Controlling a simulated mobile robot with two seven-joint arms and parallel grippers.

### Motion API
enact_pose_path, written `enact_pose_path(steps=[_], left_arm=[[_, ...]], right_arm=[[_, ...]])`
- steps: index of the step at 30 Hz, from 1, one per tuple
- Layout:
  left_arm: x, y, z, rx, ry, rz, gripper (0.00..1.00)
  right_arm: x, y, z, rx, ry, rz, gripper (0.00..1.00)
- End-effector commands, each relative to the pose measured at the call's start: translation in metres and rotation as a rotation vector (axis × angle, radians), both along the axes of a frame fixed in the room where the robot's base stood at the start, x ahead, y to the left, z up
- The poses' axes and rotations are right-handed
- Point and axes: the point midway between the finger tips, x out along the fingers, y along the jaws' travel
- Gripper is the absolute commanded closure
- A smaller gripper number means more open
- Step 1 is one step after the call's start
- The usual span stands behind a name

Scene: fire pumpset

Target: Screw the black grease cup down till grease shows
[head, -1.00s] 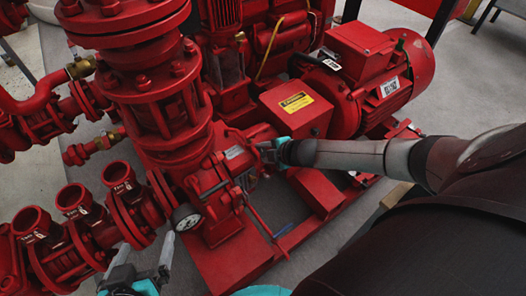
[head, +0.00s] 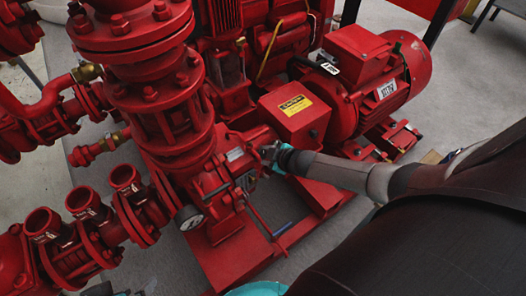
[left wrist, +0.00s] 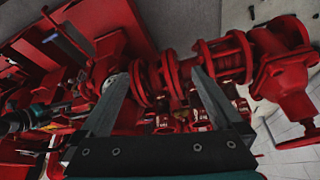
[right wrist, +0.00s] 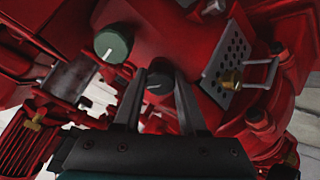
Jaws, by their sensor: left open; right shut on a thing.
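The black grease cup (right wrist: 158,88) is a small round cap with a white mark on the red pump casing. My right gripper (right wrist: 160,78) has its fingers on both sides of it and is shut on it. In the head view my right gripper (head: 268,153) reaches the pump from the right, and the cup is hidden there. A larger green cap (right wrist: 112,45) with a white mark sits to the left in the right wrist view. My left gripper (left wrist: 160,76) is open and empty, facing red pipework. I see no grease clearly.
A pressure gauge (head: 190,218) is on the pump's left side. The red motor (head: 380,85) and a guard with a yellow label (head: 293,105) stand behind my right gripper. A perforated plate (right wrist: 226,65) is right of the cup. Open red pipe ends (head: 82,199) stand at left.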

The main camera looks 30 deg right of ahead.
Motion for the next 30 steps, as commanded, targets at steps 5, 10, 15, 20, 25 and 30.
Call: enact_pose_path(steps=[5,10,15,20,25,30], left_arm=[[0.0013,-0.0006,-0.0065,0.000,0.009,-0.001,0.00],[0.0018,-0.0008,-0.0102,0.001,0.012,-0.001,0.00],[0.0017,-0.0007,-0.0116,0.001,0.014,-0.001,0.00],[0.0018,-0.0007,-0.0117,0.001,0.014,-0.001,0.00],[0.0020,-0.0008,-0.0116,0.001,0.014,-0.001,0.00],[0.0020,-0.0009,-0.0115,0.001,0.013,-0.001,0.00]], right_arm=[[-0.0003,0.0002,0.0002,0.053,0.004,-0.053,1.00],[-0.0002,0.0004,-0.0001,0.078,0.006,-0.078,1.00],[0.0000,0.0001,-0.0001,0.085,0.006,-0.085,1.00],[0.0000,0.0000,-0.0002,0.085,0.006,-0.085,1.00],[0.0000,0.0001,-0.0001,0.084,0.006,-0.085,0.55],[0.0000,0.0001,-0.0001,0.083,0.007,-0.083,0.35]])
